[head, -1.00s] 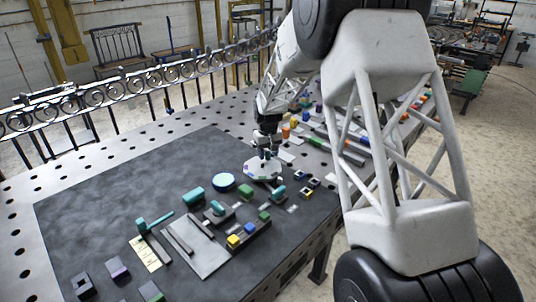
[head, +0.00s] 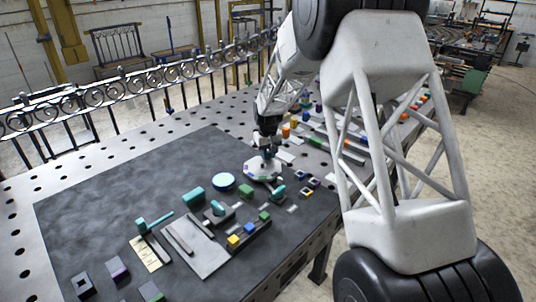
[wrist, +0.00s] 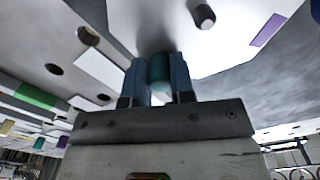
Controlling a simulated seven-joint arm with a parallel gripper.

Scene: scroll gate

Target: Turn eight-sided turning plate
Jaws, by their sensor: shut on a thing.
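The eight-sided turning plate (head: 258,174) is pale with small coloured marks and lies near the right part of the dark mat in the head view. In the wrist view, its pale face (wrist: 232,52) fills the upper middle, with a purple mark and a dark stub (wrist: 203,16) on it. My gripper (head: 266,154) is over the plate. In the wrist view, its two blue fingers (wrist: 160,82) are shut on a teal peg (wrist: 160,70), one on each side. Where the peg meets the plate is mostly hidden by the fingers and shadow.
The mat's left half (head: 110,190) is largely clear.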

